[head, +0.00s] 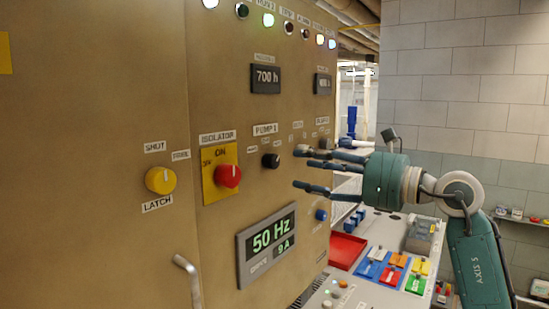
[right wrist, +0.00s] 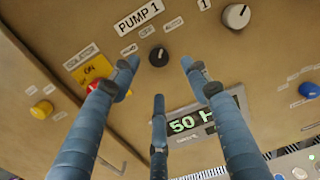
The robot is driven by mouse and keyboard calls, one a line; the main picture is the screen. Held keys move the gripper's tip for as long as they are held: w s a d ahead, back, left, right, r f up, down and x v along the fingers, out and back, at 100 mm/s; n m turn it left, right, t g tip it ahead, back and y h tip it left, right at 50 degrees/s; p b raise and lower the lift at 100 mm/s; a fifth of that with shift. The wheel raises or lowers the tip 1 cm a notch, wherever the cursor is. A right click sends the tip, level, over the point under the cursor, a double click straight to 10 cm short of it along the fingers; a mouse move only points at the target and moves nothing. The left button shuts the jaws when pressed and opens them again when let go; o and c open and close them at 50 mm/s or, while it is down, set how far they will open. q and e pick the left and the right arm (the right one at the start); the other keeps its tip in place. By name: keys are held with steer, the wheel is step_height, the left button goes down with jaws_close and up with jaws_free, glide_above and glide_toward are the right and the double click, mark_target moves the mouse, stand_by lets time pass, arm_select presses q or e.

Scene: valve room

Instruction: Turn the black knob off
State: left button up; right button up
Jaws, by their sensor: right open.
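The small black knob (head: 271,160) sits on the tan panel under the "PUMP 1" label, right of the red isolator knob. It also shows in the right wrist view (right wrist: 158,57), upper middle, with small position labels around it. Its exact pointer direction is hard to read. My right gripper (head: 303,167) is open and empty, its three fingers pointing left, just right of the knob in the head view. In the right wrist view the spread fingers (right wrist: 160,76) reach toward the knob, which shows between the two outer tips; no contact is visible. My left gripper is not in view.
A red isolator knob (head: 228,175) on a yellow plate and a yellow knob (head: 160,180) are to the left. A "50 Hz" display (head: 268,245) and a bent metal handle (head: 188,278) are below. A red tray (head: 347,250) stands on the bench at right.

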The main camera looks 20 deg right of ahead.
mark_target(276, 164)
steer(key=x, duration=0.1)
steer(key=p+x, duration=0.1)
steer(key=x, duration=0.1)
steer(key=shift+w+a+r+p, duration=0.15)
steer(key=shift+a+r+p, duration=0.05)
steer(key=shift+r+p, duration=0.15)
steer(key=p+x, duration=0.1)
steer(key=x, duration=0.2)
steer(key=shift+w+a+f, duration=0.1)
steer(key=shift+w+f, duration=0.05)
steer(key=shift+f, duration=0.05)
steer(key=shift+w+a+f+p, duration=0.1)
steer(key=shift+w+a+p, duration=0.2)
steer(key=shift+w+a, duration=0.2)
steer(key=shift+w, duration=0.1)
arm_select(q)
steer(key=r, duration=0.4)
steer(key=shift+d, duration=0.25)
arm_select(e)
steer(key=shift+d+f, duration=0.1)
steer(key=shift+c, duration=0.2)
steer(key=c, duration=1.1)
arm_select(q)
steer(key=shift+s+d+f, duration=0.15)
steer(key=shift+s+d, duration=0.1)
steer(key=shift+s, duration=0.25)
